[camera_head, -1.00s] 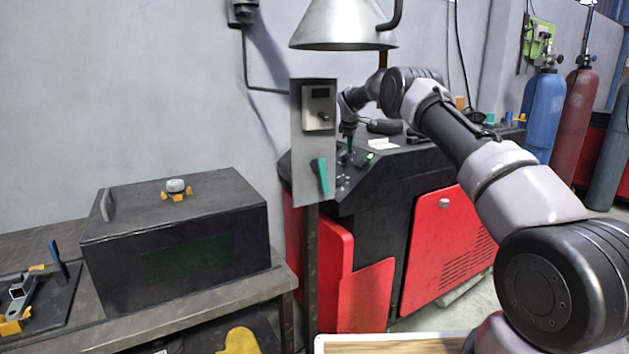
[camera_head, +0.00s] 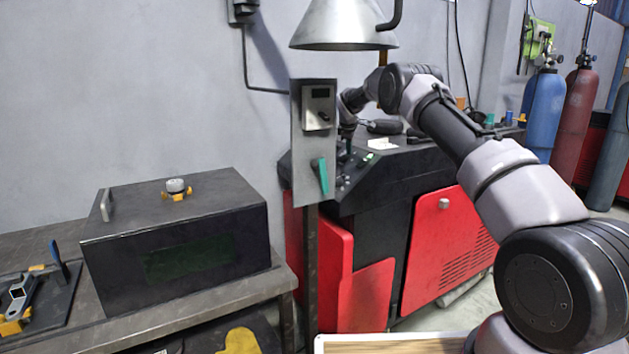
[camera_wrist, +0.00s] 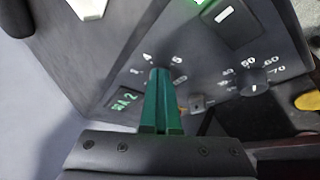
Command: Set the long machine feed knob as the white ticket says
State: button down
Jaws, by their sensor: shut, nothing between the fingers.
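The long red and black machine (camera_head: 390,215) stands at the back, with a dark sloped control panel. In the wrist view my gripper (camera_wrist: 160,76) has its green fingers together, with nothing between them. The tips are over a dial with printed marks around it; its knob is hidden beneath them. A second dark knob (camera_wrist: 254,84) with marks including 50, 60 and 70 is to the right. The white ticket (camera_head: 382,144) lies on the machine top; only its edge shows in the wrist view (camera_wrist: 88,7), and its writing is not readable. A small green-lit display (camera_wrist: 124,103) is left of the fingers.
A grey post panel (camera_head: 313,150) with a teal handle partly hides my gripper in the head view. A conical hood (camera_head: 345,25) hangs above. A dark box (camera_head: 180,235) stands on the left bench. A yellow part (camera_wrist: 307,101) is at the wrist view's right edge.

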jog(key=shift+s+a+f, duration=0.25)
jog(key=shift+s, duration=0.1)
jog(key=shift+s+a+f, duration=0.1)
jog(key=shift+a+f, duration=0.05)
dwell(0.4)
